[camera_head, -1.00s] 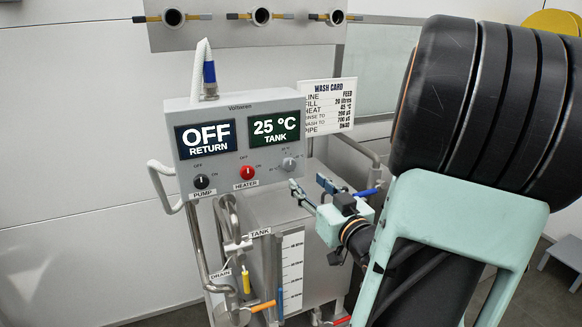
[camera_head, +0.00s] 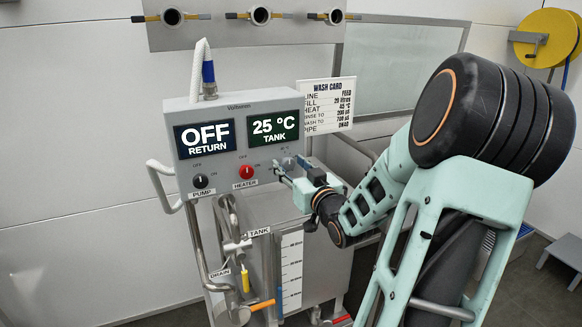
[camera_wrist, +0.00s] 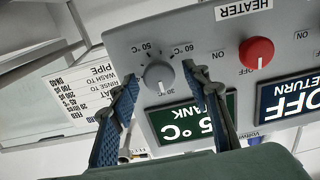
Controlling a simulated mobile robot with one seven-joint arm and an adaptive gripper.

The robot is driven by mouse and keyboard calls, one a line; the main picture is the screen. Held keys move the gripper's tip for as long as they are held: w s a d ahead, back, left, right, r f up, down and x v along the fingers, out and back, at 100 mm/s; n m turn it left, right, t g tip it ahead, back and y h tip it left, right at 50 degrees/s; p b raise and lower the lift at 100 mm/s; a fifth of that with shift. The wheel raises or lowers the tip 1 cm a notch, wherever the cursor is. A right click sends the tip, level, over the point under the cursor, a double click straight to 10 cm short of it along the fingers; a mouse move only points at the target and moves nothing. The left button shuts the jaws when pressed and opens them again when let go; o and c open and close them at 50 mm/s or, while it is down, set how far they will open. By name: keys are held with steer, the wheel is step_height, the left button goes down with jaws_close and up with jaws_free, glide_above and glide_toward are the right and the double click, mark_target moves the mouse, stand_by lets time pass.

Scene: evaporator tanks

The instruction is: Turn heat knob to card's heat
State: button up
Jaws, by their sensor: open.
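The grey heat knob (camera_wrist: 158,75) is on the control box panel, with 50 °C and 60 °C marks above it in the upside-down wrist view. Its white pointer faces the 30 °C mark. My gripper (camera_wrist: 160,71) is open, one finger on each side of the knob; I cannot tell whether either touches. In the head view, my gripper (camera_head: 283,166) is at the panel's lower right and partly hides the knob. The wash card (camera_head: 327,104) reads HEAT 45 °C; it also shows in the wrist view (camera_wrist: 88,98). The tank display (camera_head: 274,128) reads 25 °C.
The red heater knob (camera_head: 246,172) and black pump knob (camera_head: 201,181) sit left of my gripper in the head view. The return display (camera_head: 205,138) reads OFF. The steel tank (camera_head: 270,212) is below the box.

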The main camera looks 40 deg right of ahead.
steer(key=c, duration=1.1)
steer(key=shift+r+p, duration=0.1)
steer(key=shift+p, duration=0.25)
